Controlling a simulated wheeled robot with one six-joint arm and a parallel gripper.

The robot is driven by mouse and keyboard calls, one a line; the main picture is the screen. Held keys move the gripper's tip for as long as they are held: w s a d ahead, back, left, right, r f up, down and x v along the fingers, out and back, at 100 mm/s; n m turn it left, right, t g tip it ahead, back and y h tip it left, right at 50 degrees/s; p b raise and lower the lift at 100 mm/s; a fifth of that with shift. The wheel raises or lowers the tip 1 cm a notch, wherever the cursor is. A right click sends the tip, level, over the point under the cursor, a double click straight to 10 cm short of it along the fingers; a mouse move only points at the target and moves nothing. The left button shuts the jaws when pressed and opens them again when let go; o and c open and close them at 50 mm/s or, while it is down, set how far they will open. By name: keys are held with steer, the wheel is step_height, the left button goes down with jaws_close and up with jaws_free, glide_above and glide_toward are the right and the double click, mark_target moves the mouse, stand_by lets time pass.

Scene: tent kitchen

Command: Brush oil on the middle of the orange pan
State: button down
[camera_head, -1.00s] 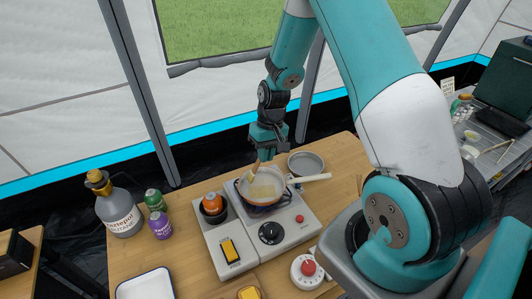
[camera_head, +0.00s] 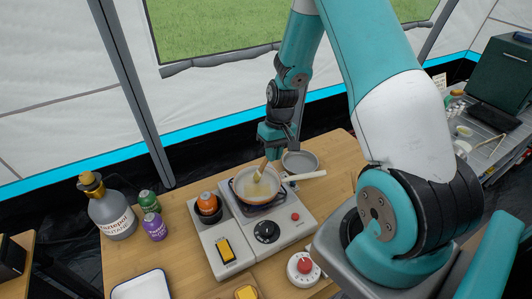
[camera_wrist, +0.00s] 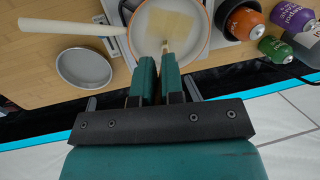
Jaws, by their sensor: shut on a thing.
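The orange-rimmed pan (camera_head: 241,189) sits on the right burner, with its pale handle (camera_head: 305,176) pointing right. A yellowish patch of oil (camera_head: 259,190) lies on its light floor; it also shows in the wrist view (camera_wrist: 172,22). My gripper (camera_head: 268,152) is above the pan's far side, shut on a brush (camera_head: 262,167) that points down into the pan. In the wrist view the brush (camera_wrist: 166,47) extends from between my two teal fingers (camera_wrist: 158,80), its tip at the edge of the oil patch. I cannot tell whether the tip touches the pan floor.
A grey pan (camera_head: 300,163) stands behind the handle. Left of the burner are an orange-topped item (camera_head: 207,203) on the second burner, green (camera_head: 148,200) and purple (camera_head: 155,226) bottles and a large grey bottle (camera_head: 112,215). A white tray (camera_head: 142,287) and red-knobbed timer (camera_head: 301,268) are nearer.

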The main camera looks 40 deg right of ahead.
steer(key=shift+s+d, duration=1.3)
steer(key=shift+d, duration=0.55)
steer(key=w+a, duration=0.4)
steer(key=a, duration=0.3)
steer(key=shift+w, duration=0.4)
steer(key=shift+r+p, duration=2.3)
steer(key=shift+r, duration=0.65)
step_height(320, 180, up, 3)
steer(key=shift+p, duration=1.1)
